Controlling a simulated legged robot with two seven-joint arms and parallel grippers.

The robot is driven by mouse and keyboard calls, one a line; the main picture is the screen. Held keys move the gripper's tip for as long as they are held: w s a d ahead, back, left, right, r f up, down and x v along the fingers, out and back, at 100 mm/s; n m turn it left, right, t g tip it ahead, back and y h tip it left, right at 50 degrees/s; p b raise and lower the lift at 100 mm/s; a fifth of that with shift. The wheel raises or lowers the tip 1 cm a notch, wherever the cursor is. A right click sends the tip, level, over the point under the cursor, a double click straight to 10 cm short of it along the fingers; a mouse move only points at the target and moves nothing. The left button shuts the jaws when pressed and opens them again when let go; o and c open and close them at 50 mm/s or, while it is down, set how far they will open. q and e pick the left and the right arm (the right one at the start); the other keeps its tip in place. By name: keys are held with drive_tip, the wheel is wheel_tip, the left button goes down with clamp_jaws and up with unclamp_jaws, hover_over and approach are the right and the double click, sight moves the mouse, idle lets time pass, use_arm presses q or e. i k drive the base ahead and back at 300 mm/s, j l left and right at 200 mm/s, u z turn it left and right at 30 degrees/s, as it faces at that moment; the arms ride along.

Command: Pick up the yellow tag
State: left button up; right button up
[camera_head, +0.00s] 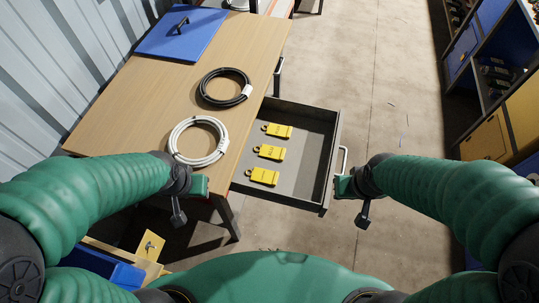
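Three yellow tags lie apart in a column in the open grey drawer (318,150): a far tag (277,131), a middle tag (270,153) and a near tag (263,177). Each has a ring at its left end. My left gripper (190,200) is left of the drawer, over the table's near edge, apart from the tags. My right gripper (350,198) is right of the drawer's front, close to its handle (343,160); I cannot tell whether they touch. Both grippers seem empty, but their finger opening is unclear.
A white cable coil (172,140) and a black cable coil (202,90) lie on the wooden table (130,115). A blue panel with a black handle (160,40) is at its far end. The floor between is mostly clear.

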sight(261, 175)
drive_tip(key=i+l, duration=0.1)
drive_tip(key=l, duration=0.25)
drive_tip(key=i+l+u, duration=0.15)
drive_tip(key=l, duration=0.2)
drive_tip(key=i+l, duration=0.1)
drive_tip(key=l, duration=0.25)
drive_tip(key=i+l+u, duration=0.1)
drive_tip(key=l, duration=0.25)
